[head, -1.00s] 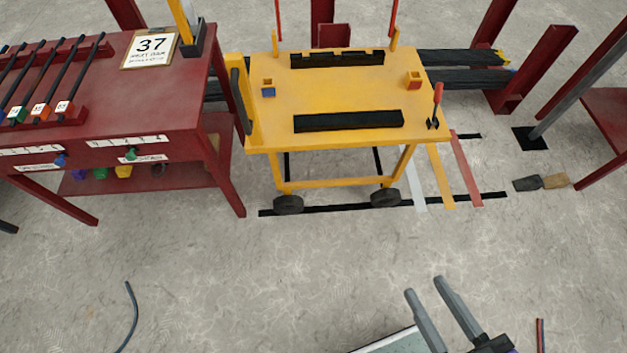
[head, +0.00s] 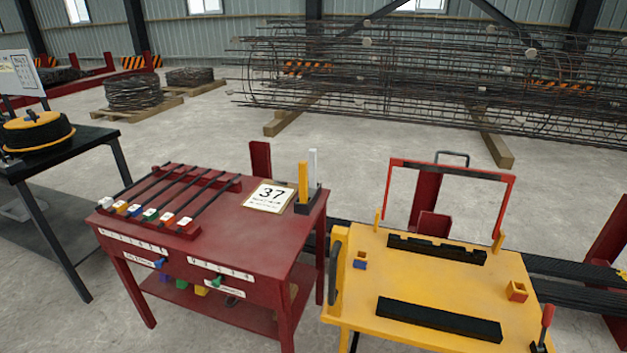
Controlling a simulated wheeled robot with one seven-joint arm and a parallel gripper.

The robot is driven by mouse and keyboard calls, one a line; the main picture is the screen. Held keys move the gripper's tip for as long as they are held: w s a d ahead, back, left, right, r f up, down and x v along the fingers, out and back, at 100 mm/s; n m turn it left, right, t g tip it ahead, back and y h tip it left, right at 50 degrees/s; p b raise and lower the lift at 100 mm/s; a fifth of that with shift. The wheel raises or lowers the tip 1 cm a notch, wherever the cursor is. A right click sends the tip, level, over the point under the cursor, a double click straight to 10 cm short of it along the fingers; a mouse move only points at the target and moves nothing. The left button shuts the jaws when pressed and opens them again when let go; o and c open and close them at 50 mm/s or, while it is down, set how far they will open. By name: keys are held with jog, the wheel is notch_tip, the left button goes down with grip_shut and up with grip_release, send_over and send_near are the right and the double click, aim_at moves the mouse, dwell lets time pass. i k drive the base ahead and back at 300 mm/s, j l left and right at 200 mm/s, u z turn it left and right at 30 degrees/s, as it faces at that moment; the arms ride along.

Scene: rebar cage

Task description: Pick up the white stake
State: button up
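The white stake (head: 313,167) stands upright beside a yellow stake (head: 303,181) in a small black holder (head: 308,202). The holder is at the back right corner of the red table (head: 235,226). The lower part of the white stake is hidden by the holder and partly by the yellow stake. My gripper is not in view.
A card marked 37 (head: 268,197) lies just left of the holder. A rack of black rods with coloured tags (head: 160,205) fills the table's left. A yellow cart (head: 400,275) stands to the right.

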aim_at(312, 152)
jog(key=i+j, duration=2.2)
jog(key=j, duration=0.25)
